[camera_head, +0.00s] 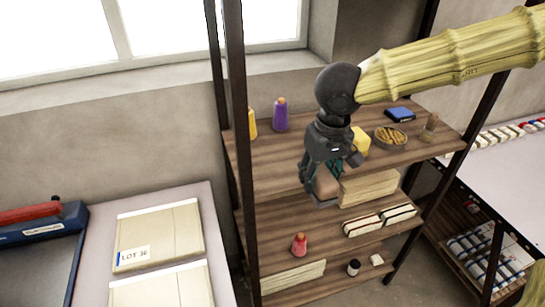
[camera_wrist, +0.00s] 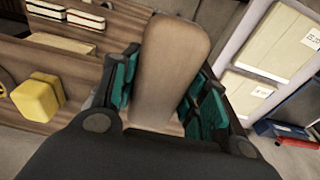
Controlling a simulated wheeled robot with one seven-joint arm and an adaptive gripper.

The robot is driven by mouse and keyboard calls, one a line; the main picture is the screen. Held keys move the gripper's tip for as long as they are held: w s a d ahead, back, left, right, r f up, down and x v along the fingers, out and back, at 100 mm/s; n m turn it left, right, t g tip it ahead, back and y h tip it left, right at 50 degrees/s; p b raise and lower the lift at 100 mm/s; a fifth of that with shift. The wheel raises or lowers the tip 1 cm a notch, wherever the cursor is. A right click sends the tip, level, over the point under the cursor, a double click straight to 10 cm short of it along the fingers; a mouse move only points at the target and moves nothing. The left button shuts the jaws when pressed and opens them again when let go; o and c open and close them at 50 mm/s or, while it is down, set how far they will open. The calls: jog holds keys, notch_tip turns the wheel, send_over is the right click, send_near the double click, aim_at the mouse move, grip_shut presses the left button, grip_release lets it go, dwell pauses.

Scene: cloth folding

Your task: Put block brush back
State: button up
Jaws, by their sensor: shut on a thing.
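The block brush shows as a smooth tan-brown block (camera_wrist: 170,65) in the wrist view, between the two teal finger pads of my gripper (camera_wrist: 163,92). The pads press on its two long sides. In the head view my gripper (camera_head: 328,172) hangs in front of the wooden shelf unit (camera_head: 285,158), and the brown block (camera_head: 326,184) shows low at its fingertips. My gripper is shut on the brush. The brush's bristles do not show in either view.
The upper shelf holds a purple bottle (camera_head: 281,114), a yellow block (camera_head: 360,140), a round dish (camera_head: 390,136) and a blue box (camera_head: 400,114). Lower down are books (camera_head: 380,220), a pink bottle (camera_head: 299,244) and a dark jar (camera_head: 354,267). Dark posts (camera_head: 240,130) frame the shelves.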

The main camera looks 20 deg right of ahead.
jog(key=w+a+p, duration=0.1)
jog(key=w, duration=0.4)
jog(key=w+a+p, duration=0.1)
jog(key=w+a, duration=0.1)
jog(key=w, duration=0.3)
jog(key=w+a+f+p, duration=0.1)
jog(key=w+a, duration=0.1)
jog(key=w, duration=0.3)
jog(key=shift+f, duration=0.1)
jog(key=shift+f+p, duration=0.65)
jog(key=shift+f, duration=1.2)
jog(key=o, duration=0.9)
jog(key=shift+f, duration=0.1)
jog(key=shift+s+r+b, duration=0.15)
jog(key=shift+r+b, duration=0.05)
jog(key=shift+r, duration=1.1)
jog(key=shift+s+r+b, duration=0.2)
jog(key=shift+r+b, duration=0.05)
jog(key=shift+r, duration=1)
jog(key=shift+s+r+b, duration=0.15)
jog(key=shift+r+b, duration=0.05)
jog(key=shift+r, duration=1.1)
